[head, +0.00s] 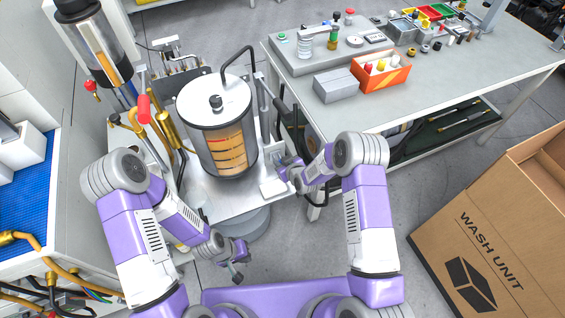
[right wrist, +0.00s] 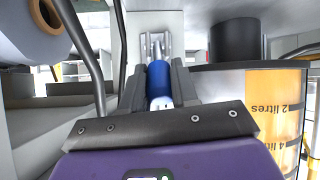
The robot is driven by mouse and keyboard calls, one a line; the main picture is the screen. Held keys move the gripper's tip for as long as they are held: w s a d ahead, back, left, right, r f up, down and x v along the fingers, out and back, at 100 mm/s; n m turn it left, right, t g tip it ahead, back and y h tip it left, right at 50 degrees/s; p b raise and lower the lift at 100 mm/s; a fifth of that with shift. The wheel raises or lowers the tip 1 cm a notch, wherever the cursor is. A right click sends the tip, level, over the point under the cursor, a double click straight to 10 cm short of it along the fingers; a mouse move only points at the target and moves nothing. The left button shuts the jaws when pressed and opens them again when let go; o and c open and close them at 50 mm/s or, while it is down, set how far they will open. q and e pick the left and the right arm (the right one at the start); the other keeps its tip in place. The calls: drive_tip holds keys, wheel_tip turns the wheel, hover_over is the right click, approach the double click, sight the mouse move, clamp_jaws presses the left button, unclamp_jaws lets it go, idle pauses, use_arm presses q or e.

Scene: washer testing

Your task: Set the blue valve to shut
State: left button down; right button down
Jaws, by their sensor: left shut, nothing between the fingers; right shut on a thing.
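The blue valve (right wrist: 158,76) shows in the right wrist view as a blue sleeve with a pale end towards me, in front of a metal bracket (right wrist: 154,46). My right gripper (right wrist: 157,88) has its two dark fingers on either side of the blue sleeve and is shut on it. In the head view the right gripper (head: 287,172) is at the right side of the clear tank (head: 226,138), and I cannot make out the blue valve there. My left gripper (head: 238,262) is shut and empty, low in front of the tank's stand.
A red-handled lever (head: 144,109) and yellow pipes stand left of the tank. A grey workbench (head: 440,85) with an orange box (head: 380,80) is at the right. A cardboard carton (head: 490,235) stands at the lower right. The floor between carton and stand is clear.

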idle(0.3)
drive_tip(key=c, duration=0.9)
unclamp_jaws()
drive_tip(key=shift+o, duration=0.2)
drive_tip(key=p+v, duration=0.2)
drive_tip(key=v, duration=0.5)
drive_tip(key=shift+s+d+r, duration=0.15)
drive_tip(key=shift+s, duration=0.1)
